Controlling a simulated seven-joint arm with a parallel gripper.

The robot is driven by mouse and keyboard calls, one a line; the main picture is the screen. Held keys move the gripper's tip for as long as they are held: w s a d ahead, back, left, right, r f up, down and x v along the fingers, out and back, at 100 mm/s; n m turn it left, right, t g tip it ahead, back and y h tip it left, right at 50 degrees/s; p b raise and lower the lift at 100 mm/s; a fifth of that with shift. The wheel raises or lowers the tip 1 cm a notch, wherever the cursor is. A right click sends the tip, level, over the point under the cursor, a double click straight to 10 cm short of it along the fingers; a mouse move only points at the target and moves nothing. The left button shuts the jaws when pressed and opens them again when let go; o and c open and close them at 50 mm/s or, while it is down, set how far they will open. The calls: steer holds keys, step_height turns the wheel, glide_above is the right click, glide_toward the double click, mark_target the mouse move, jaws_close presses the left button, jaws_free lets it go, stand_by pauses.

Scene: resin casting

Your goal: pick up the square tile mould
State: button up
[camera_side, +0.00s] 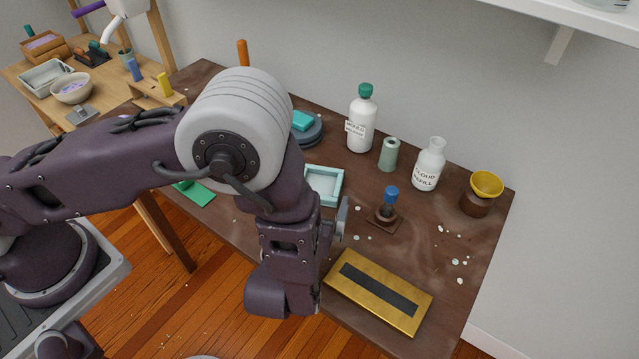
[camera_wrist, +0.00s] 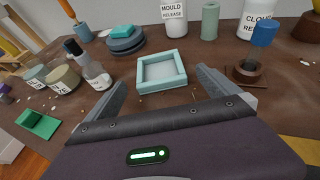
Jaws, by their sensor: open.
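The square tile mould (camera_side: 326,186) is a pale mint-green square frame with a light recessed middle. It lies flat on the dark brown table, partly hidden behind my arm in the side view. In the wrist view the mould (camera_wrist: 161,86) sits just beyond my gripper (camera_wrist: 160,82), roughly centred between its two fingers. The fingers are spread wide and hold nothing. In the side view my gripper (camera_side: 338,217) is mostly hidden by my own wrist, with one finger showing to the right of the mould.
A blue-handled tool on a brown stand (camera_side: 385,213) is right of the mould. A brass plate (camera_side: 408,310) lies in front. A mould release bottle (camera_side: 362,125), green cylinder (camera_side: 389,154) and cloudy bottle (camera_side: 428,167) stand behind. In the wrist view, jars (camera_wrist: 65,82) stand left.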

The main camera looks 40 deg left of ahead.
mark_target(323, 175)
steer(key=x, duration=0.6)
steer(key=shift+w+a, duration=0.2)
